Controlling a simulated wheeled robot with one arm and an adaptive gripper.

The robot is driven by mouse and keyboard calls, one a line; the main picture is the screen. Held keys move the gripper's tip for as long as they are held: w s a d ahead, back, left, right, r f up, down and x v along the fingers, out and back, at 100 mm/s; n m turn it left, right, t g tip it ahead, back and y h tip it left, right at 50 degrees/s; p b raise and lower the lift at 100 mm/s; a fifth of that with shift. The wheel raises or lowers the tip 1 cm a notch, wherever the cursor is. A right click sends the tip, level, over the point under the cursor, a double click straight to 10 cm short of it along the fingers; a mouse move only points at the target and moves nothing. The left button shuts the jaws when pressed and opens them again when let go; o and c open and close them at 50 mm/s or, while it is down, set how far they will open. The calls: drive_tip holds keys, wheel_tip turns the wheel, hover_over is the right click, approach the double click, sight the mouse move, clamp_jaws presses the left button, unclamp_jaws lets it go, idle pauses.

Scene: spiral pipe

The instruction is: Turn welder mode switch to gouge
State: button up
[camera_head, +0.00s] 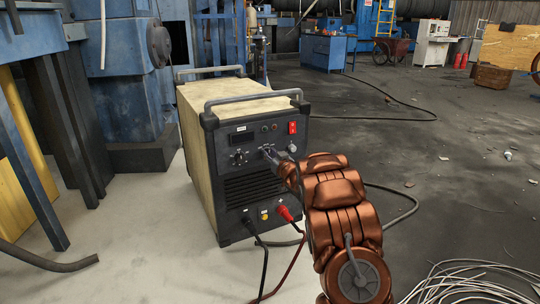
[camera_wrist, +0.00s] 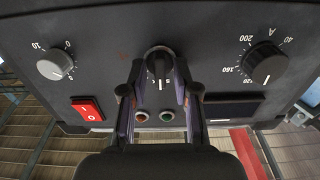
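The welder (camera_head: 235,184) stands on the floor with its dark front panel facing me. In the wrist view the panel appears upside down, and the mode switch (camera_wrist: 159,61) is the black middle knob with a white pointer line. The small lettering beside it is too partly hidden to read. My gripper (camera_wrist: 159,68) has one finger on each side of this knob, with a gap between the fingers. I cannot tell whether either finger touches it. In the head view my gripper (camera_head: 271,153) reaches the panel's middle and hides most of the switch.
The amperage knob (camera_wrist: 265,64) and a smaller grey dial (camera_wrist: 55,65) flank the switch. A red power switch (camera_wrist: 88,109), two small indicators and a dark display (camera_wrist: 231,108) are close by. Cables hang from the lower front. Coiled wire (camera_head: 465,284) lies at the lower right.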

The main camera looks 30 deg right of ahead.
clamp_jaws()
drive_tip(key=shift+r+m+p, duration=0.2)
drive_tip(key=shift+m+p, duration=0.1)
drive_tip(key=shift+p, duration=0.7)
drive_tip(key=shift+m+p, duration=0.3)
drive_tip(key=shift+p, duration=0.3)
drive_tip(key=m+p, duration=0.1)
drive_tip(key=p, duration=0.3)
drive_tip(key=shift+r+m, duration=0.1)
drive_tip(key=shift+m, duration=0.2)
drive_tip(key=shift+d+f+m+p, duration=0.1)
drive_tip(key=shift+f+m+p, duration=0.1)
drive_tip(key=shift+m+p, duration=1.75)
drive_tip(key=shift+d+f+m+p, duration=0.15)
drive_tip(key=shift+m+p, duration=1.4)
drive_tip(key=shift+p, duration=0.8)
drive_tip(key=shift+a, duration=0.1)
